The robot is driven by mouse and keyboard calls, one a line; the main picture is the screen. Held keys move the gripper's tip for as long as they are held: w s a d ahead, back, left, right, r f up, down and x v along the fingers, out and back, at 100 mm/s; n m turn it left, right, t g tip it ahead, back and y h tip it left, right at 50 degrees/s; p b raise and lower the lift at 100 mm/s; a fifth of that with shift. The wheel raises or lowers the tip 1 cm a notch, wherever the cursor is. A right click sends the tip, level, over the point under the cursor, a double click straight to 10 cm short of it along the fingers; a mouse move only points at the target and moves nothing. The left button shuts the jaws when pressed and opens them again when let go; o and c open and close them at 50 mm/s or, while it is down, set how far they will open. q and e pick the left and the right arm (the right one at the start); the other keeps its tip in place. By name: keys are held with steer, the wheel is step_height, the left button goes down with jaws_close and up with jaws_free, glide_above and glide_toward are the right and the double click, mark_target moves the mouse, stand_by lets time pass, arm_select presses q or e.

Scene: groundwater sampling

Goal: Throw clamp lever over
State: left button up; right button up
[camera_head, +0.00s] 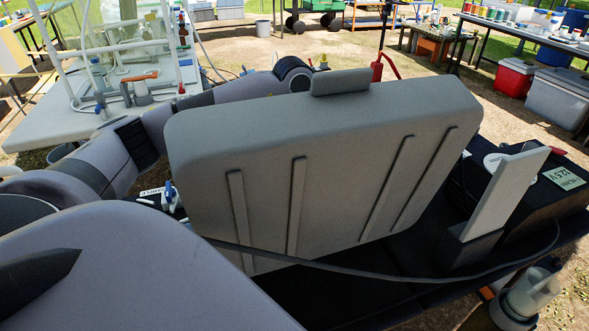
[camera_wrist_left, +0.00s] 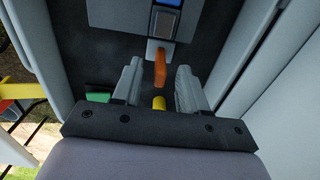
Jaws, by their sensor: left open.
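An orange lever (camera_wrist_left: 161,66) shows in the left wrist view, on a pale mount in the dark panel inside a grey case. My left gripper (camera_wrist_left: 158,74) is open, with its two pale fingers on either side of the lever's line. I cannot tell whether either finger touches it. A yellow part (camera_wrist_left: 158,103) sits between the fingers nearer the palm. In the head view, the raised grey case lid (camera_head: 330,160) hides my left gripper and the lever; my left arm reaches behind it. My right gripper is not in view.
A blue-faced unit (camera_wrist_left: 166,21) lies beyond the lever, and a green part (camera_wrist_left: 97,97) beside the left finger. Pale case walls (camera_wrist_left: 250,60) rise close on the right. A black battery-like box (camera_head: 550,185) stands right of the lid. A white table (camera_head: 50,125) is at left.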

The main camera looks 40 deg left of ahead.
arm_select(q)
jaws_close()
steer(key=shift+w+a+f+g+h+p, duration=0.15)
steer(key=shift+w+a+h, duration=0.15)
steer(key=shift+a, duration=0.25)
steer(key=shift+w+a+f+g+h+p, duration=0.15)
steer(key=shift+w+a+h, duration=0.15)
steer(key=shift+a, duration=0.25)
steer(key=c, duration=0.7)
jaws_free()
steer(key=shift+w+a+f+h, duration=0.2)
steer(key=shift+a+h, duration=0.2)
steer(key=shift+a, duration=0.15)
steer(key=shift+c, duration=0.2)
steer(key=shift+o, duration=0.5)
steer(key=shift+w+a+f+g+h+b, duration=0.25)
steer(key=shift+a+f+g+h+b, duration=0.15)
steer(key=shift+a+f, duration=0.2)
steer(key=shift+w+a+f+g+h+b, duration=0.2)
steer(key=shift+w+a+f+g+h, duration=0.1)
steer(key=shift+a+f+h, duration=0.25)
steer(key=o, duration=0.6)
steer(key=shift+f, duration=0.15)
steer(key=shift+o, duration=0.2)
